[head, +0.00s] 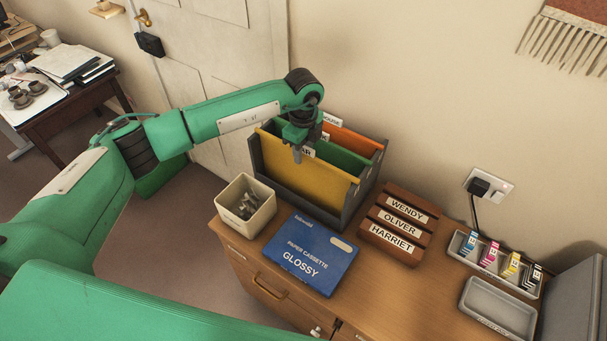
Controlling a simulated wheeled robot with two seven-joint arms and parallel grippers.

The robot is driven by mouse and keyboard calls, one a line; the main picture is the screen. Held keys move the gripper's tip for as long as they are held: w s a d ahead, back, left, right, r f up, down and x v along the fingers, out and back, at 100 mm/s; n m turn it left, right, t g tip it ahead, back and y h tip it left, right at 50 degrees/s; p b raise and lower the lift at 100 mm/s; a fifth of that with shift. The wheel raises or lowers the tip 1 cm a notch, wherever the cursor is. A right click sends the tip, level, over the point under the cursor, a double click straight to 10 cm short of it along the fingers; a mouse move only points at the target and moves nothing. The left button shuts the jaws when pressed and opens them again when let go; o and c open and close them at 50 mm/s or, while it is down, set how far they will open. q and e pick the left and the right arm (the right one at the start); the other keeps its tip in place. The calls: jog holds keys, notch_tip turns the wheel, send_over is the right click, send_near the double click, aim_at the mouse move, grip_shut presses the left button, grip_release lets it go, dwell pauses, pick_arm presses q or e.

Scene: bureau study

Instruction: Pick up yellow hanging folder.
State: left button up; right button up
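The yellow hanging folder (295,177) is the front one in a dark grey file box (346,212) on the wooden cabinet. A white label tab (309,152) stands at its top edge, partly hidden by my gripper. My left gripper (297,153) points down at the folder's top edge, next to the tab. A finger shows in front of the yellow face; I cannot tell whether the fingers are apart or closed on the folder. The folder sits down in the box. My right gripper is not in view.
Green (345,161) and orange (352,142) folders hang behind. A bin of metal clips (233,222), a blue paper cassette (310,257), a name rack (399,225), an ink cartridge tray (463,247) and an empty grey tray (500,306) crowd the cabinet top (395,290).

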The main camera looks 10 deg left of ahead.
pick_arm(q)
jog(key=c, duration=0.7)
grip_shut()
jog(key=shift+r, duration=0.15)
jog(key=shift+r+b, duration=0.3)
jog(key=shift+r, duration=0.4)
notch_tip(320, 180, up, 26)
jog(key=b, duration=0.6)
jog(key=shift+r, duration=0.2)
